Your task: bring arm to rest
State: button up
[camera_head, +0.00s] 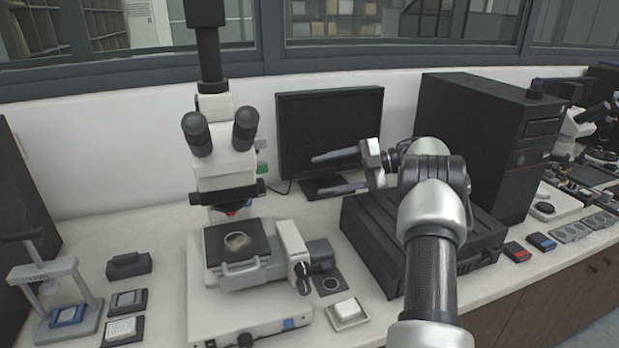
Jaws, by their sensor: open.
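My arm reaches up from the bottom right of the head view, and its wrist bends to the left. My gripper (340,172) is open, with two long dark fingers pointing left and a clear gap between them. Nothing shows between the fingers. It appears in front of the dark monitor (328,118) and above the bench. The arm hides part of the black case behind it.
A white microscope (228,165) with a dark stage stands left of my gripper. A black case (368,243) and a computer tower (478,145) stand behind my arm. A small hand press (50,290) is at the far left. Small trays (347,313) lie on the white bench.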

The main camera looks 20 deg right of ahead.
jog(key=shift+s+d+r, duration=0.1)
jog(key=shift+d, duration=0.25)
jog(key=w+a+r+m+t+h+p, duration=0.25)
jog(key=w+r+t, duration=0.25)
jog(key=r, duration=0.8)
jog(key=w+a+r+m+t+h+p, duration=0.1)
jog(key=w+r+m+t+h, duration=0.3)
jog(key=r, duration=0.9)
jog(key=s+d+r+m+t+h+p, duration=0.1)
jog(key=s+r+m+t+h+p, duration=0.3)
jog(key=r+m+h, duration=0.6)
jog(key=s+a+f+m+g+p, duration=0.1)
jog(key=s+a+f+g, duration=0.3)
jog(key=s, duration=1)
jog(key=s+a+f+m+g+y+p, duration=0.1)
jog(key=s+a+f+m+g, duration=0.3)
jog(key=s+f, duration=0.5)
jog(key=s+a+f+m+g+y+p, duration=0.1)
jog(key=s+a+f+m+g, duration=0.2)
jog(key=s, duration=1.6)
jog(key=a+f+g, duration=0.1)
jog(key=a+f, duration=0.2)
jog(key=shift+a+f+p, duration=0.15)
jog(key=shift+f+p, duration=0.15)
jog(key=shift+f, duration=0.05)
